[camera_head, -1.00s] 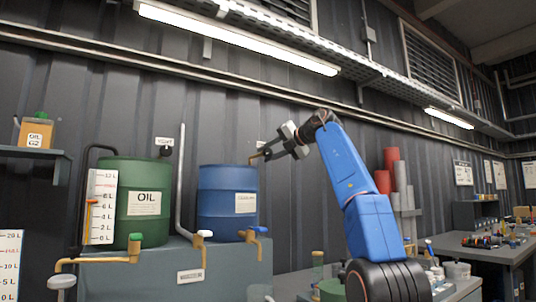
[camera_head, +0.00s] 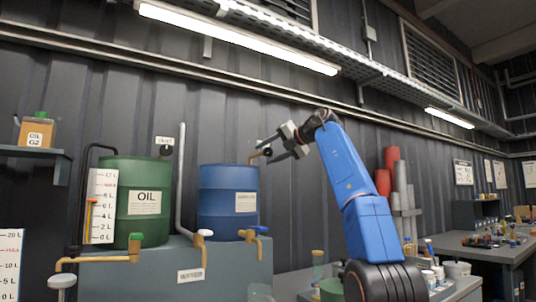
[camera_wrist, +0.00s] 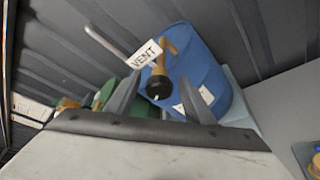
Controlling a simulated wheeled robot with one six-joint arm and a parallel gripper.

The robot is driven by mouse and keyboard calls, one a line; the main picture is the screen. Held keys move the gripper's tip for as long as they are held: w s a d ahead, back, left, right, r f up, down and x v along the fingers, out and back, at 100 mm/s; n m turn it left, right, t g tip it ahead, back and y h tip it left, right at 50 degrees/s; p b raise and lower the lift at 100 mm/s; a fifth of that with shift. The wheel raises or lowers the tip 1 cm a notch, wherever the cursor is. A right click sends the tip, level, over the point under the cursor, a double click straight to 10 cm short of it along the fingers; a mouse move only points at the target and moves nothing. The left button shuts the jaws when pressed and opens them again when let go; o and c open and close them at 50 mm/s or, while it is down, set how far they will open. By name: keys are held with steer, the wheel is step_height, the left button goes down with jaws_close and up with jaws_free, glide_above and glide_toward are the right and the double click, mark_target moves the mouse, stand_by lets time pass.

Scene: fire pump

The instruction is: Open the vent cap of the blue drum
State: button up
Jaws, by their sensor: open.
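The blue drum (camera_head: 227,202) stands on a grey bench, with a pale label on its side. A bent brass vent pipe (camera_head: 255,156) rises at its top right and ends in a dark vent cap (camera_head: 267,152). My gripper (camera_head: 264,150) is open at the cap. In the wrist view, the black cap (camera_wrist: 158,88) appears between my two spread fingers (camera_wrist: 160,79), with visible gaps on both sides. The brass pipe (camera_wrist: 162,62) and the blue drum (camera_wrist: 200,68) show behind it. I cannot tell the exact depth of the cap between the fingers.
A green oil drum (camera_head: 140,202) with its own vent stands left of the blue drum. A grey pipe (camera_head: 181,185) rises between them. A VENT sign (camera_wrist: 146,53) is by the brass pipe. The corrugated wall (camera_head: 90,115) is close behind. Brass taps (camera_head: 250,234) stick out below.

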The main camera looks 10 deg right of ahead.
steer(key=v, duration=1.7)
steer(key=shift+s, duration=0.25)
steer(key=shift+r, duration=0.1)
